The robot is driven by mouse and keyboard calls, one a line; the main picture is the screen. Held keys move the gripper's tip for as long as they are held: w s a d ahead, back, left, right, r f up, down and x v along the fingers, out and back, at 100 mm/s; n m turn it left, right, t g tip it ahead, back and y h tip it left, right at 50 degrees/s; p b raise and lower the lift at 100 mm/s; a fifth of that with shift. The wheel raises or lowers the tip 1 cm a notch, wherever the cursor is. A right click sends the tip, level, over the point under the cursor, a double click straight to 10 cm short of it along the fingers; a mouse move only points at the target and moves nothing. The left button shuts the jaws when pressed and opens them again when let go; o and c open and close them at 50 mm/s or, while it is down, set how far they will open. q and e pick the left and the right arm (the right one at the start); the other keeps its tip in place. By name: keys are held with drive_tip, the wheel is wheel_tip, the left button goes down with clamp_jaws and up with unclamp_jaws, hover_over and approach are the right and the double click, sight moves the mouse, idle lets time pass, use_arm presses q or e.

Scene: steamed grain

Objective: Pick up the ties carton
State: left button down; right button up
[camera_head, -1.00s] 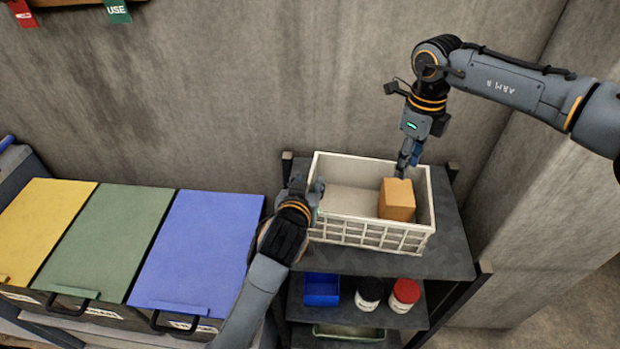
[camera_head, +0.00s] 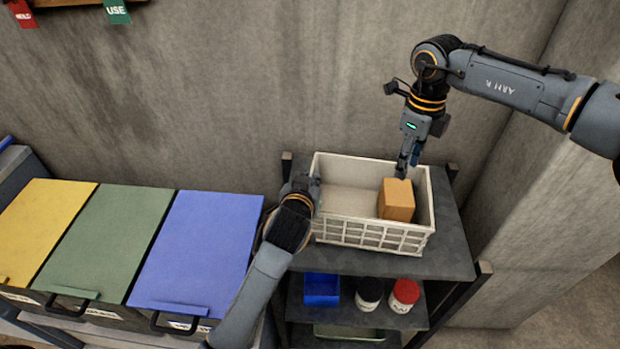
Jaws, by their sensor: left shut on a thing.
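The ties carton, a small orange-brown box (camera_head: 397,203), stands in the right part of a white crate (camera_head: 372,237). My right gripper (camera_head: 403,171) points down over the crate, just behind the top of the carton. The view does not show whether its fingers are open or shut, or whether they touch the carton. My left gripper (camera_head: 314,188) is at the left wall of the crate and shut on it. My own wrist partly hides its fingers.
The crate stands on a dark shelf unit (camera_head: 452,243). A blue bin (camera_head: 321,289), a white jar with a black lid (camera_head: 369,293) and a red-lidded jar (camera_head: 404,295) stand below. Yellow, green and blue-lidded bins (camera_head: 200,250) are at left. A concrete wall rises behind.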

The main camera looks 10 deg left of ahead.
drive_tip(key=o, duration=0.7)
drive_tip(key=shift+o, duration=0.2)
drive_tip(key=shift+a+f, duration=0.15)
drive_tip(key=s+a+n+t+y, duration=0.15)
drive_tip(key=a+n+y, duration=0.25)
drive_tip(key=a+y, duration=0.95)
drive_tip(key=s+a+r+m+t+y, duration=0.1)
drive_tip(key=s+a+r+t+y, duration=0.25)
drive_tip(key=a+r+t, duration=0.35)
drive_tip(key=d+m+t+h, duration=0.2)
drive_tip(key=d+m+t, duration=0.2)
drive_tip(key=m+t, duration=0.15)
drive_tip(key=m+h, duration=0.8)
drive_tip(key=h, duration=0.6)
approach(399, 196)
drive_tip(key=shift+g, duration=0.3)
drive_tip(key=x, duration=0.4)
drive_tip(key=shift+w+d, duration=0.2)
drive_tip(key=shift+w, duration=0.2)
drive_tip(key=shift+x, duration=2.6)
